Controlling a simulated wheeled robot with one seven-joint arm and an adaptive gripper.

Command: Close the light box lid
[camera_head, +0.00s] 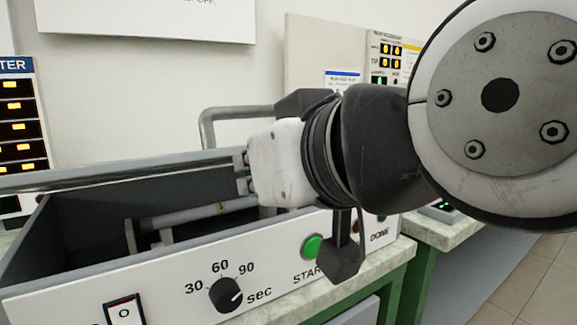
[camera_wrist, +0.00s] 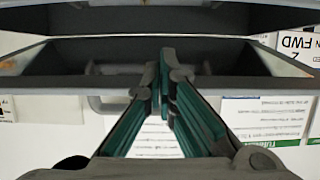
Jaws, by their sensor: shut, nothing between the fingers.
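The light box (camera_head: 130,285) has a pale front panel and a dark open interior with a tube inside. Its lid (camera_head: 120,172) shows in the head view as a thin grey band, nearly edge-on, raised above the opening. A bent grey handle (camera_head: 207,128) rises behind it. My gripper (camera_head: 246,170) is shut and empty at the right end of the lid; I cannot tell whether it touches. In the wrist view, the closed fingertips (camera_wrist: 172,56) overlap the dark box opening, and a pale handle (camera_wrist: 100,106) shows to their left.
The front panel carries a dial (camera_head: 226,295), a green START button (camera_head: 312,246) and a power switch (camera_head: 124,311). An indicator panel (camera_head: 22,130) stands at left, another cabinet (camera_head: 310,65) behind. Floor (camera_head: 535,270) is visible at right.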

